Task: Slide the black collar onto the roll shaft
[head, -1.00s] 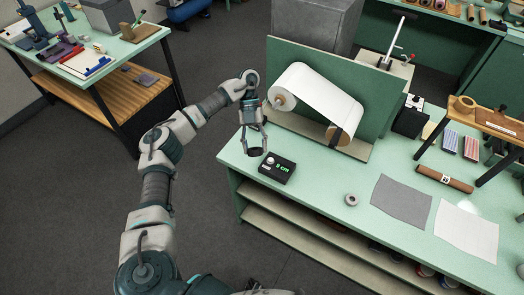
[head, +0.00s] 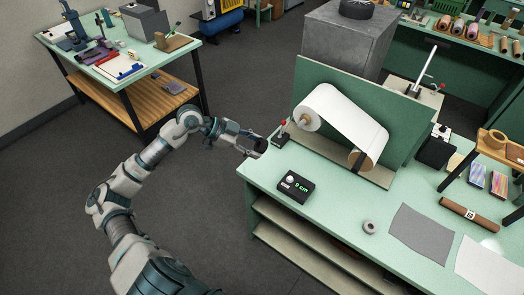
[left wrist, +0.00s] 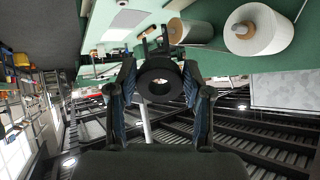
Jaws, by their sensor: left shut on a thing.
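The black collar (left wrist: 160,68) is a thick ring, held between the two fingers of my left gripper (left wrist: 160,90). In the left wrist view its hole faces the camera. In the head view my left gripper (head: 254,147) points right, at the left edge of the green table, with the dark collar at its tips. The roll shaft (head: 305,120) shows as a short stub at the near end of the upper white roll (head: 320,104). It also shows in the left wrist view (left wrist: 242,30), right of and above the collar. The collar is apart from the shaft. My right gripper is not in view.
A small red-knobbed post (head: 283,134) stands on the table between gripper and roll. A green upright panel (head: 402,120) stands behind the rolls. A grey ring (head: 370,227) lies farther right.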

